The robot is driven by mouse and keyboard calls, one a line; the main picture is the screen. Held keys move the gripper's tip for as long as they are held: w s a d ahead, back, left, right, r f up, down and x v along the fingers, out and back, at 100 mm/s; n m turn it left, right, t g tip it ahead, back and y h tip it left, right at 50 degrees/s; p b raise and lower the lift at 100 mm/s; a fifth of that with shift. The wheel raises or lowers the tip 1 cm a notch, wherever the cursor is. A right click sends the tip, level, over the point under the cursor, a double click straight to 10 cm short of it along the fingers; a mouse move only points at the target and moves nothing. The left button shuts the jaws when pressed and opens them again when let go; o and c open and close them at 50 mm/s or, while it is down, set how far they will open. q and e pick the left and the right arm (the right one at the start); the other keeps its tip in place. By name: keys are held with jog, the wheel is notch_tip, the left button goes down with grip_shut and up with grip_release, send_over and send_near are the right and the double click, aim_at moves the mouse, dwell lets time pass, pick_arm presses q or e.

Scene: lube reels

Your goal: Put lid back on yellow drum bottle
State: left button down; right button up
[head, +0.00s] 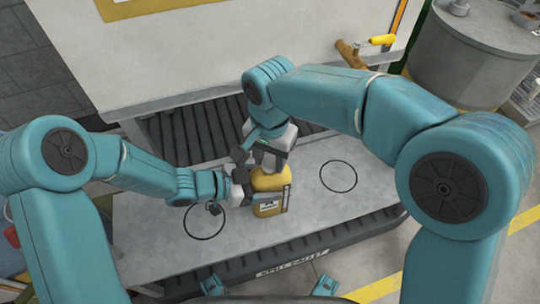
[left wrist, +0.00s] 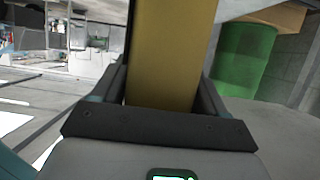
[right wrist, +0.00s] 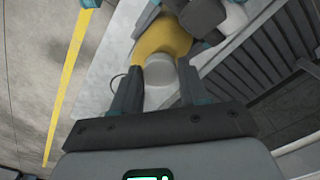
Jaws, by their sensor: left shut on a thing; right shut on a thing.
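The yellow drum bottle (head: 270,183), with a dark label on its front, looks upright over the grey work surface between two black ring outlines. My left gripper (head: 243,187) is shut on its side from the left. The bottle fills the gap between those fingers in the left wrist view (left wrist: 168,50). My right gripper (head: 268,160) is above the bottle's top. In the right wrist view it is shut on the pale grey lid (right wrist: 160,72), right at the yellow bottle top (right wrist: 162,38). I cannot tell whether the lid is seated; its contact is hidden.
The grey work surface (head: 150,235) has one ring outline (head: 204,221) left of the bottle and another (head: 338,176) right of it, both empty. A white panel (head: 200,50) stands behind. A yellow-handled tap (head: 382,40) and a large grey drum (head: 465,60) are at the back right.

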jog(key=o, duration=1.2)
jog(key=shift+o, duration=0.2)
notch_tip(320, 180, up, 12)
pick_arm(q)
grip_release()
